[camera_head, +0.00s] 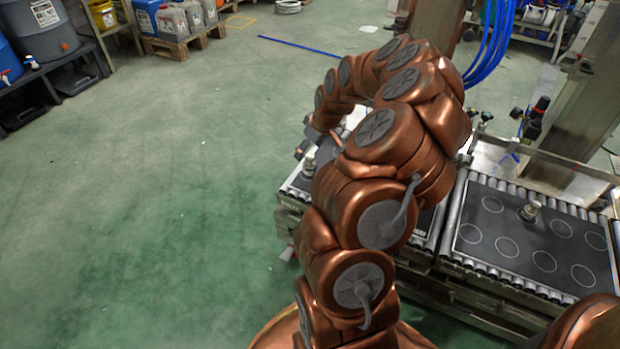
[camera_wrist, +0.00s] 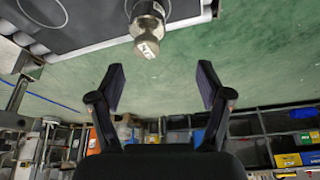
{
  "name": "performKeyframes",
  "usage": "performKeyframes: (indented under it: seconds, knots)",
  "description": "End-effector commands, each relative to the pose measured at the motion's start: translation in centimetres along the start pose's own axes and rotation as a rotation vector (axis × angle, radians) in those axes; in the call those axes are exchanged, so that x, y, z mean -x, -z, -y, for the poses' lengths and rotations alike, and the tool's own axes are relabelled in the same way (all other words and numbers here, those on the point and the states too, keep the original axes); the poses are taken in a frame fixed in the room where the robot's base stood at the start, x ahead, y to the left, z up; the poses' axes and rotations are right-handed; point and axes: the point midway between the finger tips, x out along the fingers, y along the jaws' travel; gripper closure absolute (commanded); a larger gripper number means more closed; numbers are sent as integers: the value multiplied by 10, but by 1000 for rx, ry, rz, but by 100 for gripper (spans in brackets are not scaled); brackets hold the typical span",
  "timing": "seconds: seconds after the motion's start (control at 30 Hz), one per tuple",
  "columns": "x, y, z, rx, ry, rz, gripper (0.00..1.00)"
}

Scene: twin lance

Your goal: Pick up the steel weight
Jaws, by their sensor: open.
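A steel weight (camera_wrist: 148,22) with a narrower knob stands on a dark mat at the top of the wrist view, near the mat's edge. My gripper (camera_wrist: 161,80) is open and empty. Its two dark fingers are apart, and the weight lies beyond their tips, not between them. In the head view, a small steel weight (camera_head: 309,167) shows on the left mat just below the end of my arm. My arm hides much of that mat. A second steel weight (camera_head: 531,209) stands on the right mat.
The right mat (camera_head: 497,269) has printed circles and lies on a roller conveyor (camera_head: 455,208). A metal post (camera_head: 590,105) and blue hoses stand behind. Green floor (camera_head: 150,200) is clear at left. Drums and canisters (camera_head: 172,22) stand at the back left.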

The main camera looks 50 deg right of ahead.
Motion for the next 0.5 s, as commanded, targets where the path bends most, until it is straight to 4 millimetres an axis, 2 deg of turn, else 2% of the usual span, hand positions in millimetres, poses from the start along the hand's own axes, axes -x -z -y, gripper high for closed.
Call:
performKeyframes:
  seconds: [0.03,0.13,0.5]
  knots:
    - [-10,-7,-7,-8,-6,0,22]
    - [-17,-12,-14,-10,-13,-1,22]
    - [-44,-12,-15,-9,-14,-3,22]
